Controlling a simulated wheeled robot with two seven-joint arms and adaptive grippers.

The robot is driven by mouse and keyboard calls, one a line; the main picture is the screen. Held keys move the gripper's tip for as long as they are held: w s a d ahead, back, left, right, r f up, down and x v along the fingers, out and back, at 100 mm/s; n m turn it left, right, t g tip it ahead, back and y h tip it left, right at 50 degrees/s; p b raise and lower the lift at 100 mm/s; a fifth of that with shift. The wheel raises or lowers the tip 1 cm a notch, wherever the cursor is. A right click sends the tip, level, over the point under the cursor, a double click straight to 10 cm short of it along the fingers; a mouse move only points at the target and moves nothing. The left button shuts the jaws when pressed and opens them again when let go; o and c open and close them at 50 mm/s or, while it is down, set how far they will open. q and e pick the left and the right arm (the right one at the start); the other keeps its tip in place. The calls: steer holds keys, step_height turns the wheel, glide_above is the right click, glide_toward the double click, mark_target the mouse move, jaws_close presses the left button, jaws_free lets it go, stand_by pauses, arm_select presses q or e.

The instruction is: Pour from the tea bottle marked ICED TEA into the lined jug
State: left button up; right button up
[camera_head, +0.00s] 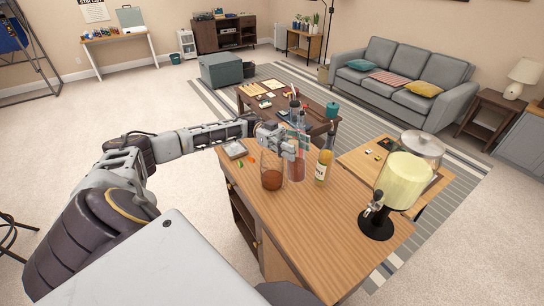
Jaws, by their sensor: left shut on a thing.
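My left gripper (296,143) reaches over the wooden counter from the left. It is shut on a tall clear bottle (297,170) with reddish contents and a dark top, which looks upright. The lettering on it cannot be read, and the fingers hide part of it. A clear glass jug (273,179) with reddish-brown contents in its lower part stands just left of the held bottle, partly behind the gripper in the picture. Lines on the jug are too small to make out. My right gripper is not in view.
A yellowish bottle (323,166) with a label stands right of the held bottle. A drink dispenser (404,180) with pale yellow contents stands at the counter's right. The counter's near part (320,235) is clear.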

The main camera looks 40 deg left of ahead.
mark_target(294, 128)
arm_select(q)
steer(key=shift+w+a+r+y, duration=0.1)
steer(key=shift+w+a+y, duration=0.1)
steer(key=shift+a+y, duration=0.45)
steer(key=shift+p, duration=0.3)
steer(key=shift+r, duration=0.1)
steer(key=shift+r+p, duration=2.65)
steer(key=shift+r, duration=0.25)
steer(key=shift+s+f, duration=0.1)
steer(key=shift+s, duration=0.05)
